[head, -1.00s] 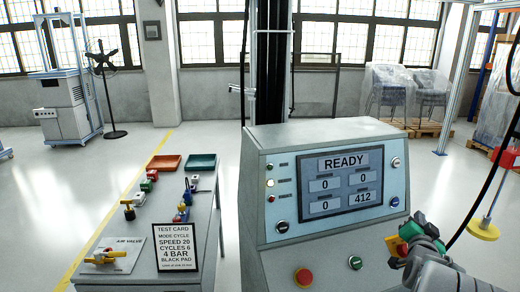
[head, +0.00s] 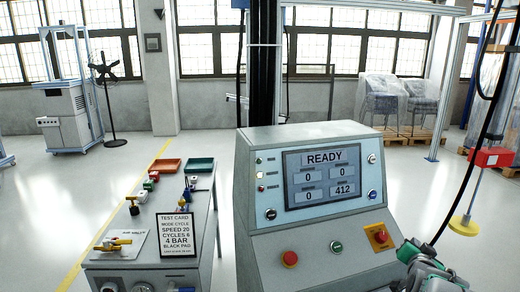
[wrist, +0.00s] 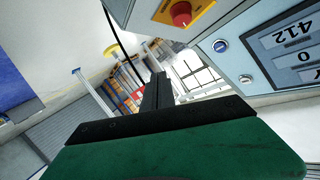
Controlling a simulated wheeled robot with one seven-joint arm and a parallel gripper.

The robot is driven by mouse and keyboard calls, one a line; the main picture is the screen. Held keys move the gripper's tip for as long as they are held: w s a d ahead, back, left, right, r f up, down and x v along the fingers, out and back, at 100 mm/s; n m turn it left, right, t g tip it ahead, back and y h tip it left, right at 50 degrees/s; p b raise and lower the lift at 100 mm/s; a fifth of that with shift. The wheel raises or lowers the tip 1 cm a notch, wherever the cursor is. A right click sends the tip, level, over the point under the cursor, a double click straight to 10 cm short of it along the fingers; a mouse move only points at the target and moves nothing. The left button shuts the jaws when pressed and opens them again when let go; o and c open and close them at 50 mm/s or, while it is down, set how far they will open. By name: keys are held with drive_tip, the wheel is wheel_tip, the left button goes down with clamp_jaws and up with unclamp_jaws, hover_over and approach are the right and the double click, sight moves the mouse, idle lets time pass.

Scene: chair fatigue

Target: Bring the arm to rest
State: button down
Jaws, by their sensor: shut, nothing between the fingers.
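My arm with its green-grey gripper (head: 412,252) is at the lower right of the head view, just in front of the right side of the control console (head: 258,215). In the wrist view my gripper (wrist: 157,88) shows as dark fingers that are together with nothing between them. The red knob on its yellow plate (head: 380,237) is up and left of the gripper, and they look apart. The knob also shows at the top of the wrist view (wrist: 180,14). The console screen (head: 322,175) reads READY, with 0, 0, 0 and 412.
A side bench (head: 150,258) on the left holds a test card (head: 177,235), a yellow-handled valve (head: 113,243) and two trays. A red block with a hanging rod and yellow disc (head: 461,228) is at the right. Open floor lies behind the console.

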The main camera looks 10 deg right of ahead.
drive_tip(key=s+a+f+n+g+y, duration=0.1)
drive_tip(key=s+a+f+g+y, duration=0.15)
drive_tip(key=f, duration=0.45)
drive_tip(key=s+a+f+g+y, duration=0.2)
drive_tip(key=s+a+f, duration=0.15)
drive_tip(key=f, duration=0.25)
drive_tip(key=s+a+f+n+g+y, duration=0.2)
drive_tip(key=s+a+f+g+y, duration=0.25)
drive_tip(key=s+a, duration=0.6)
drive_tip(key=s+a+r+n+g+p, duration=0.25)
drive_tip(key=s+a+r, duration=0.25)
drive_tip(key=a, duration=0.4)
drive_tip(key=w+a+r+n+t+p, duration=0.1)
drive_tip(key=w+a+r+n, duration=0.2)
drive_tip(key=a+r, duration=0.4)
drive_tip(key=w+a+r+n+t+p, duration=0.2)
drive_tip(key=a+r, duration=0.4)
drive_tip(key=a, duration=0.3)
drive_tip(key=shift+w+a+r+n+p, duration=0.35)
drive_tip(key=shift+w+n, duration=0.3)
drive_tip(key=shift+n, duration=0.3)
